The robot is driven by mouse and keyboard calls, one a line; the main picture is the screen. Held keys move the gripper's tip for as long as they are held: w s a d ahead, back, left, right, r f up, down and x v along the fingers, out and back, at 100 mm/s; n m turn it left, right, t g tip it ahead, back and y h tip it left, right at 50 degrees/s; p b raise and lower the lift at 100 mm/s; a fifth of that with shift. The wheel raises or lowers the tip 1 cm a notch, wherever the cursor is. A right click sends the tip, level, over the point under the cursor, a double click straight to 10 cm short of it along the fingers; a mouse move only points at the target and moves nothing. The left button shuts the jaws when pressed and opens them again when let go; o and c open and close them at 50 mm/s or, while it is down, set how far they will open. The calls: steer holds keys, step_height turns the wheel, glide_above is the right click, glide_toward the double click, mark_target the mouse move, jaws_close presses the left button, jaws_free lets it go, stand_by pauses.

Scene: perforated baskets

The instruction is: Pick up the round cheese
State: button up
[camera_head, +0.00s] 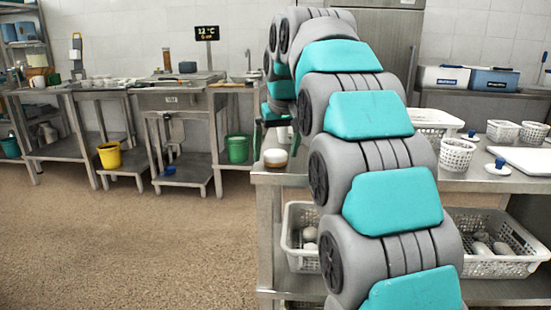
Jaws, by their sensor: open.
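A small round thing with a pale top and brown side, which looks like the round cheese (276,157), sits at the left corner of the steel table (266,180). My gripper (275,142) points down just above it, with its dark green fingers apart, one on each side. The fingers look empty. I cannot tell exactly how far above the cheese the fingertips are. My arm hides the middle of the table.
A white perforated basket (457,155), smaller white baskets and a white board (520,160) stand on the table's right part. Perforated baskets with round pale items sit on the shelf below (303,262). Open floor lies to the left, with a yellow bucket (109,155) beyond.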

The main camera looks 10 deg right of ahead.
steer(key=shift+w+f, duration=0.1)
steer(key=shift+f, duration=0.1)
steer(key=c, duration=1.5)
steer(key=shift+r, duration=0.1)
steer(key=shift+c, duration=0.2)
